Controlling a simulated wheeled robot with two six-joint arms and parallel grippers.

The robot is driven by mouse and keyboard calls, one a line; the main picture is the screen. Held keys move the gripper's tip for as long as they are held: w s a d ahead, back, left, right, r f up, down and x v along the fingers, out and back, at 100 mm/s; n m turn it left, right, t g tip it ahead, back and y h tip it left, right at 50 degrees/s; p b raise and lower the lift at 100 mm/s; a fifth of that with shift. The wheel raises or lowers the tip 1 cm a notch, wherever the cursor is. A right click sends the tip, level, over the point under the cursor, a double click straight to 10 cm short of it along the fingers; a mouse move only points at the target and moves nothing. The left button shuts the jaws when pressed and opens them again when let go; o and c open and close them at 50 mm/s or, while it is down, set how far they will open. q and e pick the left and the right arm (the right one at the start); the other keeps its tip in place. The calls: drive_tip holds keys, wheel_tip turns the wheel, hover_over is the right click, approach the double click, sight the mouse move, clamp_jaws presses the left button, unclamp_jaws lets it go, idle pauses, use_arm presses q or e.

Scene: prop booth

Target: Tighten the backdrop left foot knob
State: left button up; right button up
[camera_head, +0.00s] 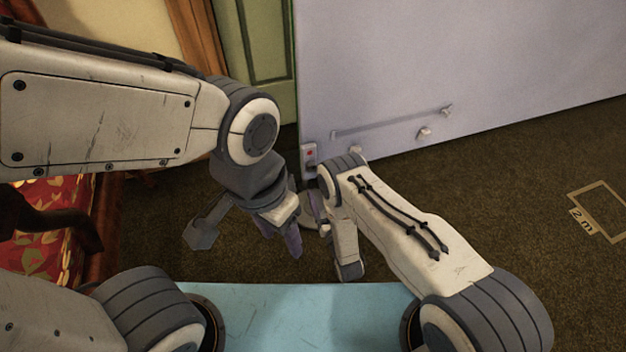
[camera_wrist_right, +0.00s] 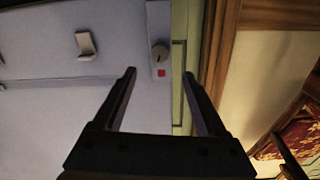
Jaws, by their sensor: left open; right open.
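The backdrop (camera_head: 450,60) is a tall pale lilac panel. At its lower left corner is a small plate (camera_head: 305,148) with a red mark. In the right wrist view, a round dark knob (camera_wrist_right: 160,53) sits on this plate beside a red square (camera_wrist_right: 161,73). My right gripper (camera_wrist_right: 166,92) is open and empty, its fingers pointing towards the plate and apart from the knob. In the head view its fingers are mostly hidden by my own wrist. My left gripper (camera_head: 281,238) hangs lower, open and empty, over the carpet.
A rail (camera_head: 390,121) and small pale pegs (camera_head: 424,133) are on the backdrop's lower part. A green panel (camera_head: 262,45) and a curtain stand left of it. Red patterned upholstery (camera_head: 40,250) is at far left. The brown carpet (camera_head: 500,185) on the right is clear around a floor mark.

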sight(312, 169)
drive_tip(key=b+x, duration=0.5)
drive_tip(key=x, duration=0.4)
drive_tip(key=shift+w+f, duration=0.1)
drive_tip(key=shift+w, duration=0.05)
drive_tip(key=shift+w+a, duration=0.15)
drive_tip(key=shift+w, duration=0.25)
drive_tip(key=shift+c, duration=0.3)
drive_tip(key=c, duration=1)
drive_tip(key=shift+a, duration=0.2)
clamp_jaws()
drive_tip(key=shift+d, duration=0.15)
